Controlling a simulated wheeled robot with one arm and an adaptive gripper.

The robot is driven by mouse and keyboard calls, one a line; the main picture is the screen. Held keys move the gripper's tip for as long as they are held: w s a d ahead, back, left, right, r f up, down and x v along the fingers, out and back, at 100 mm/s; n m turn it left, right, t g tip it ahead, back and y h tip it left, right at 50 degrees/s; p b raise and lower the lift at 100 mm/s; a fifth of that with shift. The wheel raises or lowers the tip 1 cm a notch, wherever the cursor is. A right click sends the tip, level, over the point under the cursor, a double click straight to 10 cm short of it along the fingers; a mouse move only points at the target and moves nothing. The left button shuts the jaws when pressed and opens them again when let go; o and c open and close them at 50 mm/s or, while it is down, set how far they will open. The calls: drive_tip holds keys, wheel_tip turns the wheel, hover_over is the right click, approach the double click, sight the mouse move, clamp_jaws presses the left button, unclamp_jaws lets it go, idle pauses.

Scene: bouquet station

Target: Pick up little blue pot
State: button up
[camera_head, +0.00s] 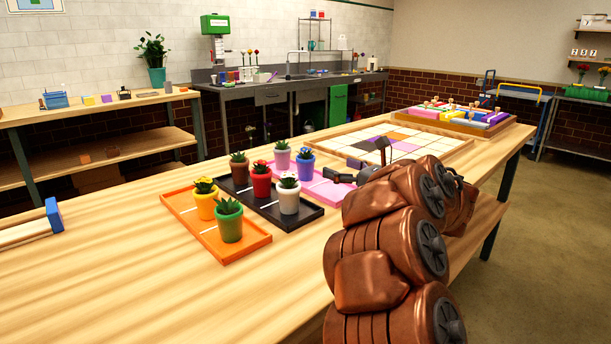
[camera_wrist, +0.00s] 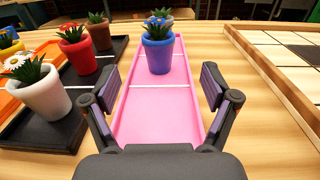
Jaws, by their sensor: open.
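The little blue pot (camera_wrist: 158,55), with green leaves and blue flowers, stands upright on the pink tray (camera_wrist: 157,108) in the wrist view. It also shows in the head view (camera_head: 305,171), at the tray's left part. My gripper (camera_wrist: 160,86) is open and empty. Its fingers are spread over the tray, pointing at the pot, with a gap between fingertips and pot. In the head view my gripper (camera_head: 350,171) is right of the pot, partly hidden by my arm. A lavender pot (camera_head: 282,160) stands behind the blue one and is mostly hidden by it in the wrist view.
The black tray (camera_wrist: 68,133) beside the pink one holds a white pot (camera_wrist: 38,96), a red pot (camera_wrist: 77,54) and a brown pot (camera_wrist: 99,35). An orange tray (camera_head: 213,245) holds yellow and green pots. A wooden-framed grid board (camera_wrist: 283,73) lies right of the pink tray.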

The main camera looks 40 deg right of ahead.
sight(313, 161)
drive_tip(key=w, duration=0.4)
drive_tip(key=w+a, duration=0.1)
drive_tip(key=w, duration=0.1)
drive_tip(key=shift+w+a, duration=0.1)
drive_tip(key=shift+w, duration=0.15)
drive_tip(key=w, duration=0.2)
drive_tip(key=w+a, duration=0.1)
drive_tip(key=w, duration=0.1)
drive_tip(key=shift+w+f, duration=0.1)
drive_tip(key=shift+f, duration=0.25)
drive_tip(key=shift+w, duration=0.45)
drive_tip(key=shift+c, duration=0.4)
drive_tip(key=c, duration=1.5)
